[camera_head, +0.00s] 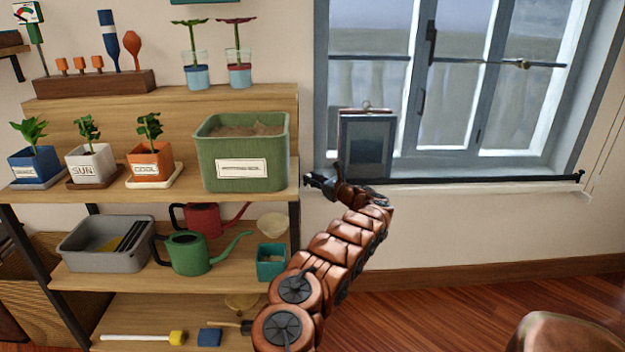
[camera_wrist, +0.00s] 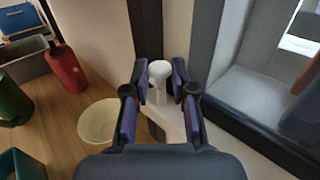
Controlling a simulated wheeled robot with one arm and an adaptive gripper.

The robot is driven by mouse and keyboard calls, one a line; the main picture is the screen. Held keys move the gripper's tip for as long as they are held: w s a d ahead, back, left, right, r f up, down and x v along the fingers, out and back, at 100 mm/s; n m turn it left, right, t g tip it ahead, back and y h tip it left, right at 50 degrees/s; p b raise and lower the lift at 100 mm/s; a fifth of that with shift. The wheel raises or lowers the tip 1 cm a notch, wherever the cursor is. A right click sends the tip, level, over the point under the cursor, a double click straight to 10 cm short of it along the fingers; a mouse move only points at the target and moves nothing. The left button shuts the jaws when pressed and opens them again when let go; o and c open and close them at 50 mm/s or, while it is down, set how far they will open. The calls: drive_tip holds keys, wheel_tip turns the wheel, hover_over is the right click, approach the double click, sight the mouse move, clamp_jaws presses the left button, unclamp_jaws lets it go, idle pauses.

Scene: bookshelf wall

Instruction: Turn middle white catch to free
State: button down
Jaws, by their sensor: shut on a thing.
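A white catch (camera_wrist: 158,73) with a rounded end shows in the wrist view, beside the dark grey window frame. My gripper (camera_wrist: 160,84) is shut on it, with one dark, purple-padded finger on each side. A pale part continues below it between the fingers, partly hidden by my gripper. In the head view my gripper (camera_head: 322,182) is at the left end of the window sill, close to the frame's lower left corner. The catch cannot be made out there. No other white catch is clear, so I cannot tell whether this is the middle one.
A wooden shelf (camera_head: 203,192) stands left of my gripper, with a green soil bin (camera_head: 243,178) near its right edge. A framed panel (camera_head: 367,146) stands just right of my gripper. A cream bowl (camera_wrist: 99,121) and red watering can (camera_wrist: 66,68) are below left.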

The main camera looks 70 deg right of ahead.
drive_tip(key=shift+w, duration=0.1)
idle(0.3)
drive_tip(key=c, duration=1)
unclamp_jaws()
drive_tip(key=shift+o, duration=0.2)
drive_tip(key=shift+s, duration=0.2)
drive_tip(key=v, duration=0.8)
drive_tip(key=shift+w+r, duration=0.1)
